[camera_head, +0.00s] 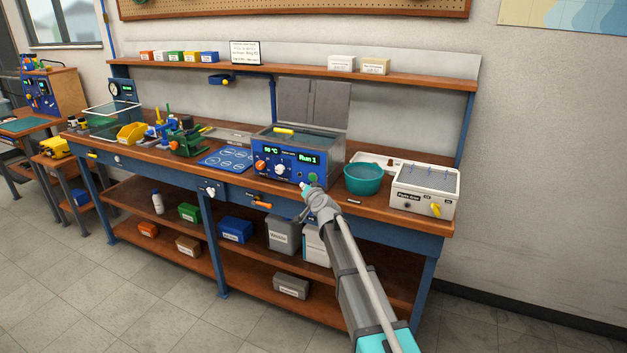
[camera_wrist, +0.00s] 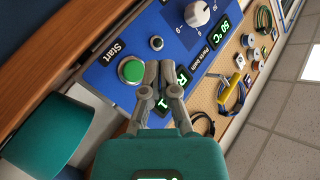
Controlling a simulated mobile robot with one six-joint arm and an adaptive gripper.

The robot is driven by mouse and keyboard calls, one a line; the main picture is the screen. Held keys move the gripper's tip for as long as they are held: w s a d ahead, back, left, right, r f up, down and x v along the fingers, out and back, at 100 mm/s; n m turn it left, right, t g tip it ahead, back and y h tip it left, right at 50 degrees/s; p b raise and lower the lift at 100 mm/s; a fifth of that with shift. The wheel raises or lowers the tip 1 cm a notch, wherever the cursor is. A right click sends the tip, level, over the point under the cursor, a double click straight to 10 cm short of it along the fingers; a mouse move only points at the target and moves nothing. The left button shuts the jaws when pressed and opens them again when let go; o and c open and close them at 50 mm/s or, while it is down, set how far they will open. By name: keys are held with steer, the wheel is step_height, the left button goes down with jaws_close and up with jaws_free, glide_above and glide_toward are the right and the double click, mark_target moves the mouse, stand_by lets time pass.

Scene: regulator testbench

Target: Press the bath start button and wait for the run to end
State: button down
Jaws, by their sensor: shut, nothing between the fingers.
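The bath (camera_head: 290,163) is a blue-fronted metal unit on the workbench, with knobs, a temperature display and a display reading "Run 1" (camera_head: 308,159). Its green start button (camera_wrist: 131,70), labelled "Start", shows clearly in the wrist view and is small in the head view (camera_head: 313,178). My gripper (camera_wrist: 159,70) is shut and empty, its fingertips just beside the button in the picture and partly over the run display. In the head view my gripper (camera_head: 304,187) is at the panel's lower right. I cannot tell whether it touches the panel.
A teal bowl (camera_head: 363,179) and a white box with a yellow knob (camera_head: 424,190) stand right of the bath. Left of it are a blue mat (camera_head: 227,158) and a green vise (camera_head: 186,143). Boxes fill the lower shelves. The floor in front is clear.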

mark_target(309, 178)
steer(key=shift+w+d, duration=0.3)
steer(key=shift+w, duration=0.5)
steer(key=shift+w+d, duration=0.3)
steer(key=shift+w, duration=0.5)
steer(key=shift+w+d, duration=0.3)
steer(key=shift+w, duration=0.6)
stand_by(1.4)
steer(key=shift+s, duration=0.2)
stand_by(0.3)
steer(key=shift+s+a, duration=0.25)
steer(key=shift+s, duration=0.4)
steer(key=shift+s+a, duration=0.3)
steer(key=shift+s, duration=0.5)
steer(key=shift+s+a, duration=0.3)
steer(key=shift+s, duration=0.45)
steer(key=shift+s+a, duration=0.3)
steer(key=shift+s, duration=0.5)
